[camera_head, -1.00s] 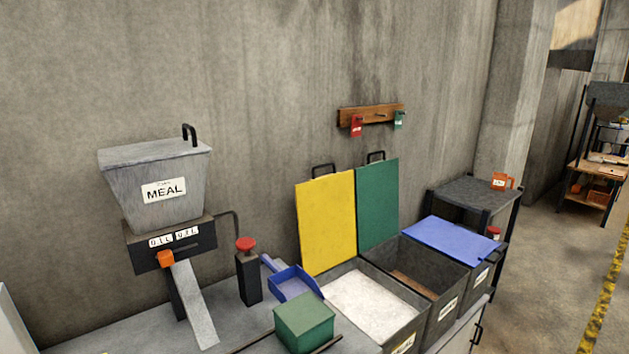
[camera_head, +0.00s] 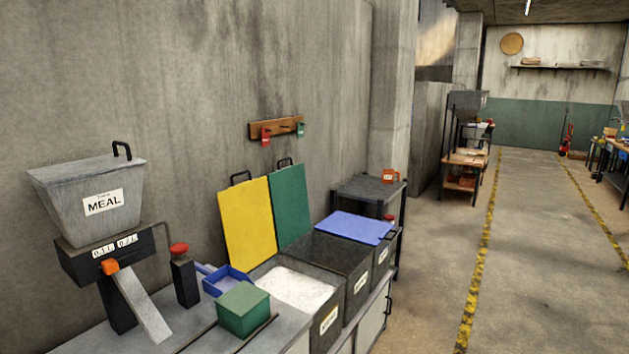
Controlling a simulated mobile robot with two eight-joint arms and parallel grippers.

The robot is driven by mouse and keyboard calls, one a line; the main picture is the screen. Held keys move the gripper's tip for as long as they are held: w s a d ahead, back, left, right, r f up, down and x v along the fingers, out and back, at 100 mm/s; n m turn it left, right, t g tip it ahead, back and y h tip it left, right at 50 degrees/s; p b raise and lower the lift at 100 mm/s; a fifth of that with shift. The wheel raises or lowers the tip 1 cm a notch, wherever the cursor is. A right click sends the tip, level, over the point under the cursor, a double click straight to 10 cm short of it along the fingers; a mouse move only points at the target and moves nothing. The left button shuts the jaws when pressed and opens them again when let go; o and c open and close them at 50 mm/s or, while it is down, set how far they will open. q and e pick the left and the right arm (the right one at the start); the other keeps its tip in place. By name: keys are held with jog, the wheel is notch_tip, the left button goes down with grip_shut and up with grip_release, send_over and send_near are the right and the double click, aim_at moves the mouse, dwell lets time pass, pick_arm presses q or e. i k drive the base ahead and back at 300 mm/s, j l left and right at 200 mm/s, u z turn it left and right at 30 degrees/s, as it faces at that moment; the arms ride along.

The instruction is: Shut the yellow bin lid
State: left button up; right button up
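The yellow bin lid (camera_head: 247,221) stands raised, leaning back near the concrete wall, with a dark handle at its top edge. Its bin (camera_head: 328,321) is open below it and holds white meal (camera_head: 293,287). The green lid (camera_head: 289,205) beside it is also raised, over the open middle bin (camera_head: 357,284). The blue lid (camera_head: 353,227) lies flat on the far bin. Neither of my grippers is in view.
A hopper marked MEAL (camera_head: 92,198) with a chute stands at the left of the counter. A blue scoop tray (camera_head: 228,281), a green box (camera_head: 243,309) and a red-topped post (camera_head: 184,277) sit before the bins. Open floor (camera_head: 430,290) lies to the right.

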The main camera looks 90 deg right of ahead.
aim_at(245, 207)
jog(key=z, duration=2.75)
